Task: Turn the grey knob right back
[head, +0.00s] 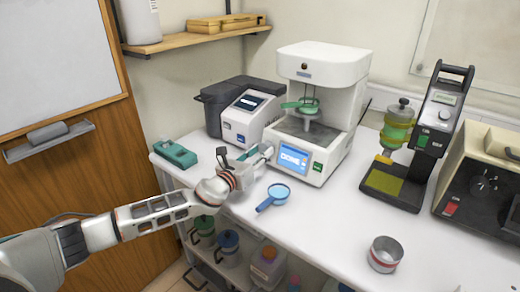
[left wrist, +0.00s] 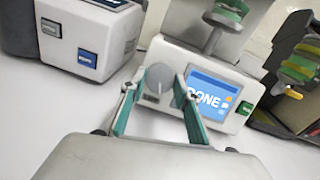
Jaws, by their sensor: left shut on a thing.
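The grey knob (left wrist: 158,78) is on the lower front of the white testing machine (head: 320,85), left of its blue screen reading DONE (head: 293,159). The screen also shows in the left wrist view (left wrist: 207,97). My left gripper (head: 264,154) reaches the machine's front left corner. In the left wrist view its green-lined fingers (left wrist: 156,88) are on either side of the knob, shut on it. In the head view the gripper hides the knob. My right gripper is in neither view.
A white-and-grey device (head: 243,117) stands left of the machine. A blue-rimmed dish with a handle (head: 278,193) lies in front of it. A green item (head: 175,153) lies at the left edge, a metal cup (head: 384,255) near the front, and a black tester (head: 436,115) at right.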

